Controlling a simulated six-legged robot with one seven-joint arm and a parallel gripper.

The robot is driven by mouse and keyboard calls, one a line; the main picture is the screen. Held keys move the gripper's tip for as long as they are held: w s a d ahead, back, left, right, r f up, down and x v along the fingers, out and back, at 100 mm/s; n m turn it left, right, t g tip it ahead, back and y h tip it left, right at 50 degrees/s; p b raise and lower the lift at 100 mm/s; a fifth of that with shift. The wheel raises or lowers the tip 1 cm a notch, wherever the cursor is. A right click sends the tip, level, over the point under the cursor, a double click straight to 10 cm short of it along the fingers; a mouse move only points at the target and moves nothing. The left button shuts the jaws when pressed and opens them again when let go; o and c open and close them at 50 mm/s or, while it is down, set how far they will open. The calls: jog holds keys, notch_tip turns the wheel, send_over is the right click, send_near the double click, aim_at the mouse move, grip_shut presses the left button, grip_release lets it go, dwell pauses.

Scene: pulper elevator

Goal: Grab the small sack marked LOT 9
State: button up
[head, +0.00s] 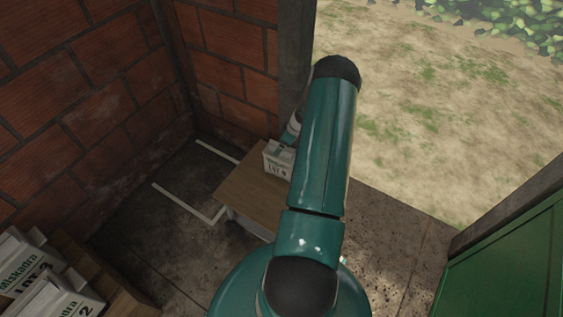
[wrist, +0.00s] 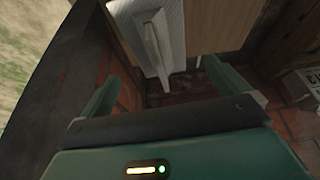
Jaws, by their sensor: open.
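The small white sack (head: 277,159) stands on a low wooden-topped stand (head: 245,190) in the head view. Its print reads as LOT and a figure that looks like 9; my arm covers its right side. In the wrist view the pale sack (wrist: 148,30) shows ahead of my gripper (wrist: 162,74), its narrow upright ridge lying between the lines of the two fingers. My gripper is open, with nothing held. In the head view it is mostly hidden behind my arm, close above the sack. Whether a finger touches the sack cannot be told.
Larger white sacks (head: 42,280) marked Miskadra LOT, one with a 2, sit at the lower left. A brick wall (head: 225,60) and a dark post (head: 294,55) stand close behind the stand. A green panel (head: 510,265) is at right. White floor lines (head: 190,204) border clear floor.

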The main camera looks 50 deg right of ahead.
aim_at(281, 158)
jog(key=shift+x, duration=2.95)
jog(key=shift+f, duration=0.2)
jog(key=c, duration=1.8)
jog(key=shift+w, duration=0.1)
jog(key=shift+c, duration=1.3)
jog(key=shift+r, duration=0.1)
